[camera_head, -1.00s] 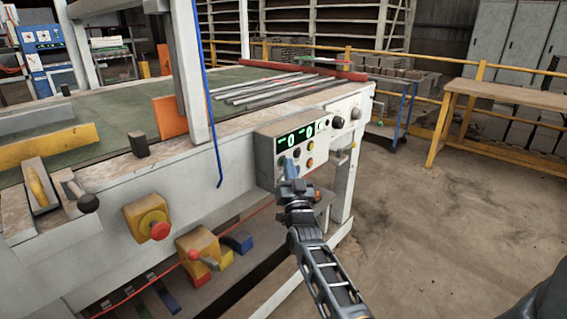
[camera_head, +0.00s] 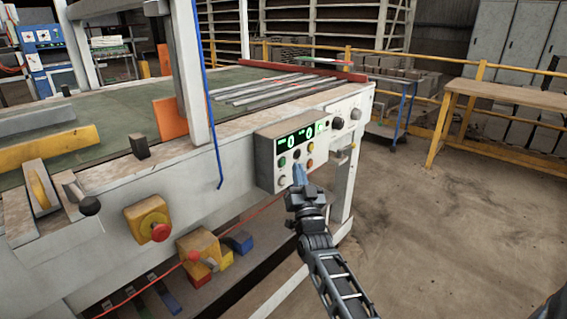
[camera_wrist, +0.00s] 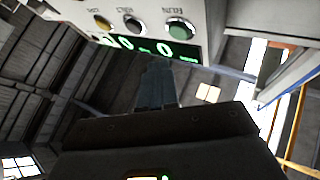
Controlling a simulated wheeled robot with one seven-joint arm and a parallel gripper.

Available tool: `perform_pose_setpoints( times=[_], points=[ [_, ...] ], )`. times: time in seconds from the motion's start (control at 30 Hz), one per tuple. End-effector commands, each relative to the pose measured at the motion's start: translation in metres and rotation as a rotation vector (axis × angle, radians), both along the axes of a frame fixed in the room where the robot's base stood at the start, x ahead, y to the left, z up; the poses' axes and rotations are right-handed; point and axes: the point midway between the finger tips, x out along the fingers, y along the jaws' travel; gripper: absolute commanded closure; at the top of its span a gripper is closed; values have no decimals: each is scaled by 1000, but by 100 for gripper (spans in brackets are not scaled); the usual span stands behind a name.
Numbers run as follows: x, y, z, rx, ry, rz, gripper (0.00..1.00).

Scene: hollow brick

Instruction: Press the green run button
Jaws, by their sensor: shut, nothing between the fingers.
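The green button (camera_head: 282,162) is at the upper left of the button group on the grey control box, below its green-lit display. It is uncovered in the head view. My gripper (camera_head: 299,172) is shut and empty, its bluish fingertips a little to the right of and below the green button. In the wrist view the panel appears upside down at the top, with the green button (camera_wrist: 180,29) above and right of my shut fingertips (camera_wrist: 158,70). A visible gap separates the tips from the button there.
A black button (camera_wrist: 133,24) and a yellow button (camera_wrist: 102,22) sit beside the green one. The control box (camera_head: 264,160) is on the machine's front side. A red emergency button (camera_head: 160,232) on a yellow box is further left. Open floor (camera_head: 440,240) lies to the right.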

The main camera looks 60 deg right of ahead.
Motion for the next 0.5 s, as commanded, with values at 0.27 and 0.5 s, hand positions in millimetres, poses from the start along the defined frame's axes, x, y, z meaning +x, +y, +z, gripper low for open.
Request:
perform_pose_setpoints(
  times=[0.27,0.5],
  points=[
    [-24,6,0,0,0,0,100],
    [-31,8,1,0,-2,1,100]
  ],
)
